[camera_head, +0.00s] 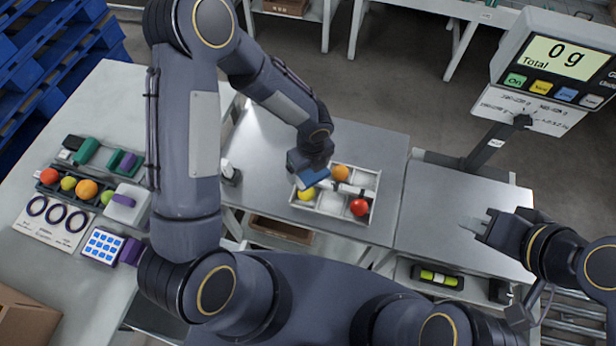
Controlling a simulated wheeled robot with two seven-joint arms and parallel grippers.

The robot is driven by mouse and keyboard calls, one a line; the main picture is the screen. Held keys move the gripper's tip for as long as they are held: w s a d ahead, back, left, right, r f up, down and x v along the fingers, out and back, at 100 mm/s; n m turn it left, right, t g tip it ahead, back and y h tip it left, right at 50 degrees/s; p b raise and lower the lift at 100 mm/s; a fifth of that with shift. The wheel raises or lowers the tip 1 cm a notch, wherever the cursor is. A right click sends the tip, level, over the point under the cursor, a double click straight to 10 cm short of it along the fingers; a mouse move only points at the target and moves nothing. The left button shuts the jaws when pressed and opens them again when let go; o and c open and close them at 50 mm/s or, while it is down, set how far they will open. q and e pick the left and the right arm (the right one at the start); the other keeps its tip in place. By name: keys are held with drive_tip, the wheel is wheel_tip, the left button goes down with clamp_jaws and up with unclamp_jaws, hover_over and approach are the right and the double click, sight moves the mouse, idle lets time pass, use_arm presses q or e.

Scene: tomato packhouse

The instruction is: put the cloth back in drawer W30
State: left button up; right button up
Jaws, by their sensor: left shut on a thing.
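My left gripper (322,174) is over the grey middle table, above the back-left part of a white divided tray. It is shut on a blue, flat piece (311,177), which looks like the cloth. A short white-grey cylinder (348,188) shows just right of it; I cannot tell whether it touches the gripper. My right gripper (486,227) is over the right-hand grey table, empty, with its fingers apart. No label W30 is readable. An open drawer or shelf box (282,230) shows below the middle table's front edge.
The divided tray (369,216) holds a yellow, an orange and a red fruit. A scale display (555,62) reading 0 g stands at the back right. The left table (105,92) carries fruit, rings and small boxes. A lower compartment (437,279) holds yellow-green items.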

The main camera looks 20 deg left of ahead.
idle(0.3)
use_arm(q)
drive_tip(key=w+a+r+n, duration=0.1)
drive_tip(key=a+r+n, duration=0.3)
drive_tip(key=n, duration=0.9)
drive_tip(key=w+a+r+n+h, duration=0.1)
drive_tip(key=a+r+n, duration=0.3)
drive_tip(key=n, duration=0.9)
drive_tip(key=shift+w+a+g, duration=0.3)
drive_tip(key=shift+w+a, duration=0.15)
drive_tip(key=shift+w, duration=0.15)
